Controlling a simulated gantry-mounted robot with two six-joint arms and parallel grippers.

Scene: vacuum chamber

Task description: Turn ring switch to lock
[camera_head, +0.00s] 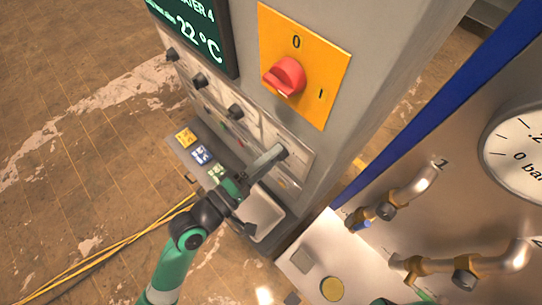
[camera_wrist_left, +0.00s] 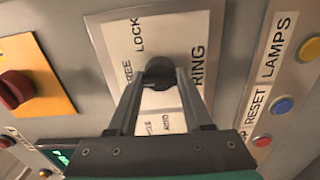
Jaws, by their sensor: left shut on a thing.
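The ring switch (camera_wrist_left: 160,66) is a black knob on a white label plate (camera_wrist_left: 118,30) marked RING, with LOCK and FREE printed above and to the left of the knob in the left wrist view. My left gripper (camera_wrist_left: 160,78) is shut on the knob, one finger on each side. In the head view my left gripper (camera_head: 278,152) reaches the switch at the lower right of the grey cabinet front. The fingers partly cover the knob, and I cannot tell where it points.
Other black knobs (camera_head: 235,111) line the cabinet. Pipes (camera_head: 405,195) and a gauge (camera_head: 520,150) stand to the right. Yellow cables (camera_head: 125,240) lie on the floor.

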